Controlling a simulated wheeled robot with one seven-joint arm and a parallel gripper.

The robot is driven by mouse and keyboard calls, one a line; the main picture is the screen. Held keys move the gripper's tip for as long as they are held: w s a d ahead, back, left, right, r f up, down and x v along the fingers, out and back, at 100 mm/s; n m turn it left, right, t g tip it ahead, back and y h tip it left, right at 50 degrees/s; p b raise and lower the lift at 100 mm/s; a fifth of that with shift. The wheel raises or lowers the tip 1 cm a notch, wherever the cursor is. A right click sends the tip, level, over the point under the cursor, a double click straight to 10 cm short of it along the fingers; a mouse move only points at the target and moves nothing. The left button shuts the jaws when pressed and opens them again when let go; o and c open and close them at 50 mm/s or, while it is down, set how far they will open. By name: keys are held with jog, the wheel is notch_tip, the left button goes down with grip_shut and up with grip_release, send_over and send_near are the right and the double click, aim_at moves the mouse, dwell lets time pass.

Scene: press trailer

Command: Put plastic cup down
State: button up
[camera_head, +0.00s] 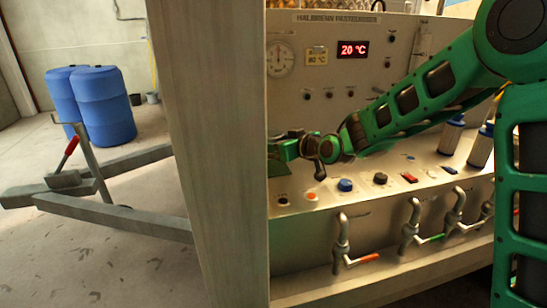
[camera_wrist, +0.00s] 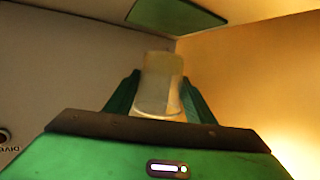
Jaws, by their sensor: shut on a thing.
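A pale, translucent plastic cup (camera_wrist: 161,75) stands between the two green fingers of my gripper (camera_wrist: 159,98) in the wrist view. My gripper is shut on it, with one finger on each side. In the head view my gripper (camera_head: 284,149) is over the left end of the metal control ledge, close to a grey upright post. The cup cannot be made out there; the post hides the area to the left. What lies directly beneath the cup is not visible.
The control ledge (camera_head: 322,222) carries several coloured buttons, with valves on its front. The grey post (camera_head: 205,130) stands left of my gripper. A panel with a red temperature display (camera_head: 353,50) rises behind. Metal cylinders (camera_head: 451,134) stand at right. Blue barrels (camera_head: 105,105) are far left.

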aim_at(272, 155)
jog(key=shift+f, duration=2)
jog(key=o, duration=1.2)
jog(key=shift+f, duration=0.1)
jog(key=v, duration=1.2)
